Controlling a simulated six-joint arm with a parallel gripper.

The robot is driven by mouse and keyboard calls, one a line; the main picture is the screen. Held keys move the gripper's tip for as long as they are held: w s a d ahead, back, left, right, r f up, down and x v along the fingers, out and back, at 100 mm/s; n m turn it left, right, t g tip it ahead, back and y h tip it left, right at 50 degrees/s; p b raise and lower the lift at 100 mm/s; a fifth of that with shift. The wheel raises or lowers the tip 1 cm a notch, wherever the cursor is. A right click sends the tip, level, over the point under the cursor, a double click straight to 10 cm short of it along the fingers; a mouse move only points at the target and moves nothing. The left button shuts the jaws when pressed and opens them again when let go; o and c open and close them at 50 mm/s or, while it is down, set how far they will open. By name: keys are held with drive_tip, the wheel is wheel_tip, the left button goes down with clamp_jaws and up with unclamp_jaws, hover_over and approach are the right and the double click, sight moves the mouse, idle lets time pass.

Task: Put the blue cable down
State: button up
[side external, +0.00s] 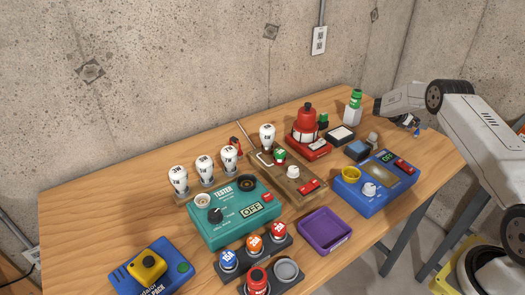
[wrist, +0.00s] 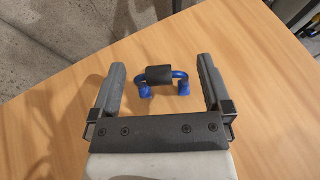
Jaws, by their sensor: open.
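The blue cable (wrist: 182,83) has a black block at its middle and a bent blue end on each side. In the wrist view it appears to rest on the wooden table, between my gripper's (wrist: 161,64) two fingers. The fingers are wide open, with a gap on each side of the cable, and do not touch it. In the side view my gripper (side external: 407,122) is low over the right end of the table, and a small bit of blue cable (side external: 417,132) shows beside it. The fingers are partly hidden there.
A blue device with a display (side external: 372,188), a green-capped bottle (side external: 353,106) and a red lamp unit (side external: 306,125) stand left of my gripper. A purple tray (side external: 325,230) and teal tester (side external: 233,212) are farther left. Bare wood surrounds the cable in the wrist view.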

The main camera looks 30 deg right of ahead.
drive_tip(key=v, duration=1.2)
drive_tip(key=shift+w+r, duration=0.1)
drive_tip(key=shift+r, duration=0.05)
drive_tip(key=shift+a, duration=0.1)
drive_tip(key=s+a+r+m+t+y, duration=0.1)
drive_tip(key=s+a+m+t+y, duration=0.2)
drive_tip(key=a, duration=0.9)
drive_tip(key=s+a+r+m+t+y, duration=0.1)
drive_tip(key=s+a+r+m+y, duration=0.3)
drive_tip(key=a, duration=0.7)
drive_tip(key=s+a+m+t+y, duration=0.3)
drive_tip(key=s+a+m+y, duration=0.2)
drive_tip(key=s+a, duration=0.7)
drive_tip(key=a+m, duration=0.1)
drive_tip(key=a, duration=0.2)
drive_tip(key=shift+s+f+m+t+y, duration=0.3)
drive_tip(key=shift+s+f, duration=0.05)
drive_tip(key=shift+s, duration=0.05)
